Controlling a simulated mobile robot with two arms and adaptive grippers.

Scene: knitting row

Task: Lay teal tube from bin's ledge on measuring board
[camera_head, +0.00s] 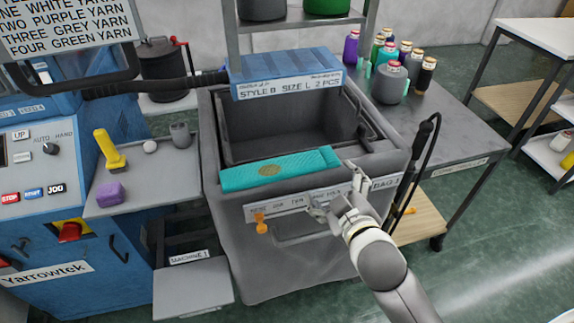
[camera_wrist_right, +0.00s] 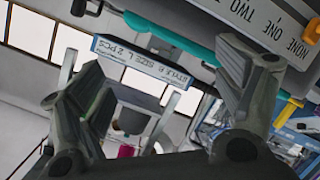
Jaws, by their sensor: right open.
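The teal tube (camera_head: 280,168) lies flat along the front ledge of the grey bin (camera_head: 300,254) and has a round yellowish patch on it. My right gripper (camera_head: 337,196) is open in front of the bin, just below and beside the tube's right end. In the right wrist view the open fingers (camera_wrist_right: 165,75) are spread, and the teal edge (camera_wrist_right: 165,32) runs behind and between them. I see no cloth held in them. I cannot make out a measuring board for certain. My left gripper is not in view.
A lettered strip (camera_head: 290,207) with an orange slider (camera_head: 261,224) is on the bin's front. Yarn cones crowd the grey table (camera_head: 452,130) at the right. The blue machine (camera_head: 50,220) and a small side shelf (camera_head: 145,185) stand left.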

